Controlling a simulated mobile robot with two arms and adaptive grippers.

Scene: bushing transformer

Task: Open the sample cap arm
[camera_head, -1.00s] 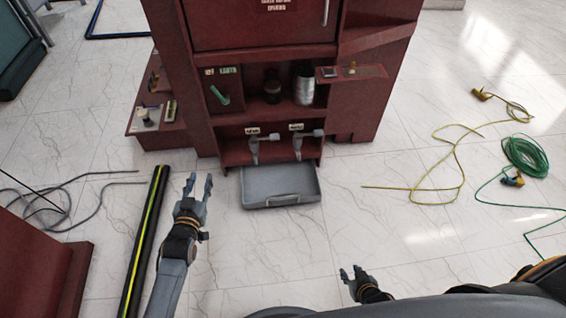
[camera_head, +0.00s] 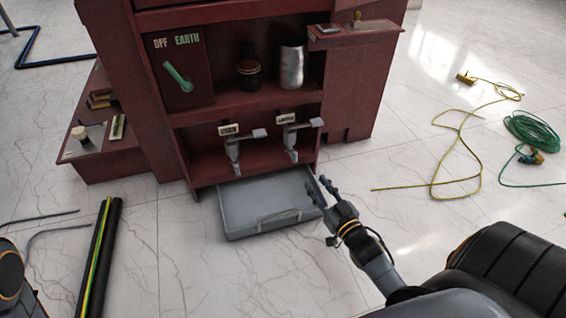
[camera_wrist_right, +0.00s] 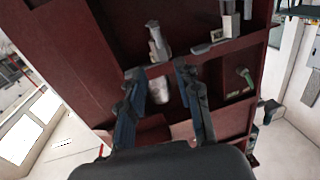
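Two grey valves with side arms hang in the lower bay of the red cabinet, a left valve (camera_head: 233,150) and a right valve (camera_head: 291,143). Each has a small label that I cannot read, so I cannot tell which is the sample one. My right gripper (camera_head: 325,190) is open and empty, below and right of the right valve, beside the tray, apart from both valves. In the right wrist view, its two spread fingers (camera_wrist_right: 160,82) point toward the cabinet, with the valves beyond them. My left gripper is out of view.
A grey tray (camera_head: 268,222) sits on the floor under the valves. The shelf above holds a dark jar (camera_head: 248,75) and a metal canister (camera_head: 291,68). A green lever (camera_head: 178,77) is at left. A yellow cable (camera_head: 462,150) lies right.

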